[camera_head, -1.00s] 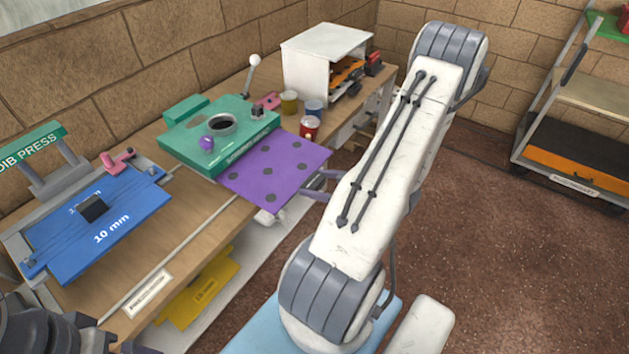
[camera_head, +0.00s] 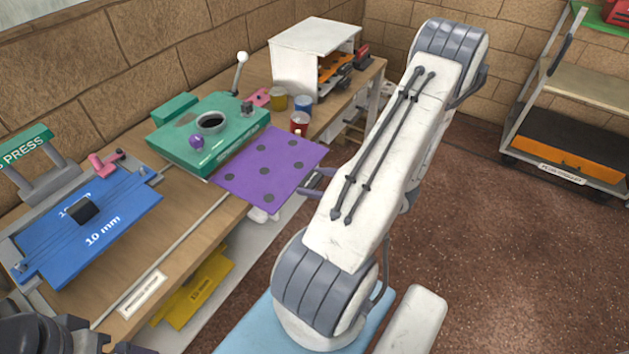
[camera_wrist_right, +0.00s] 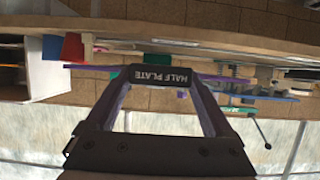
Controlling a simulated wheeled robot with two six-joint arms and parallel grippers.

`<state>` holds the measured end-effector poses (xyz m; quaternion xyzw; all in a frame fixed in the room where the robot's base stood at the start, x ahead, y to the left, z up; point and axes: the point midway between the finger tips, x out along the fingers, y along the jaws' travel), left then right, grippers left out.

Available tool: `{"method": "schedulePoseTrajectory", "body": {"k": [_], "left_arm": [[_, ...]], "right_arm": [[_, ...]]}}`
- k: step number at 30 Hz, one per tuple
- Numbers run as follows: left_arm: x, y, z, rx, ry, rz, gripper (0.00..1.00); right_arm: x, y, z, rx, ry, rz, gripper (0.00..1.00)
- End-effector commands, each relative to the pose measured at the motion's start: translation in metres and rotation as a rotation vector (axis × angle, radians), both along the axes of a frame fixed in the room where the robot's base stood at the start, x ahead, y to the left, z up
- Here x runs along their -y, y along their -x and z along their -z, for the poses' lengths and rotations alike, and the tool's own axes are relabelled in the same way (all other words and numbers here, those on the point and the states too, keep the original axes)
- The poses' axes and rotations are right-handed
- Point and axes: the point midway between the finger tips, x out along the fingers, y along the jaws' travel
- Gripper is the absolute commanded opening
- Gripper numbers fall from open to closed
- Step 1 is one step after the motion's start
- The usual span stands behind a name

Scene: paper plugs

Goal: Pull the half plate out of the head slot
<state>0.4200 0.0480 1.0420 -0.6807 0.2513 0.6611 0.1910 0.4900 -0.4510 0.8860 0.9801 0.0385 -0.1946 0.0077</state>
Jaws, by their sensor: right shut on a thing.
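The half plate (camera_head: 262,170) is a flat purple sheet with dark round spots. It lies level in front of the green head (camera_head: 212,130), and its left edge meets the head's front side. How much of it sits inside the slot is hidden. My right gripper (camera_head: 318,182) is at the plate's right edge, partly hidden by my arm. In the right wrist view, its fingers (camera_wrist_right: 160,84) are shut on the plate's black tab, marked HALF PLATE (camera_wrist_right: 165,74). The purple plate's edge (camera_wrist_right: 228,80) shows beside it.
Yellow, blue and red cans (camera_head: 299,123) stand close behind the plate. A white open box (camera_head: 300,60) is farther back. The floor (camera_head: 500,250) to the right is clear.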

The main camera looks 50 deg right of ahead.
Motion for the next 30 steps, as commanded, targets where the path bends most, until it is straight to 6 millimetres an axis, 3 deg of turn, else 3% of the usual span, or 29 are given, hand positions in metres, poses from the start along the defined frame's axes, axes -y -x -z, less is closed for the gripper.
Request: {"method": "schedulePoseTrajectory", "body": {"k": [16,26,30], "left_arm": [[0.000,0.000,-0.008,0.000,0.000,0.000,1.00],[0.000,0.000,-0.008,0.000,0.000,0.000,1.00],[0.000,0.000,-0.020,0.000,0.000,0.000,1.00]], "right_arm": [[0.003,0.028,-0.001,0.000,-0.001,0.001,0.16],[0.002,0.030,0.000,0.000,0.000,0.000,0.16],[0.006,0.025,-0.011,-0.004,0.002,-0.002,0.16]]}}
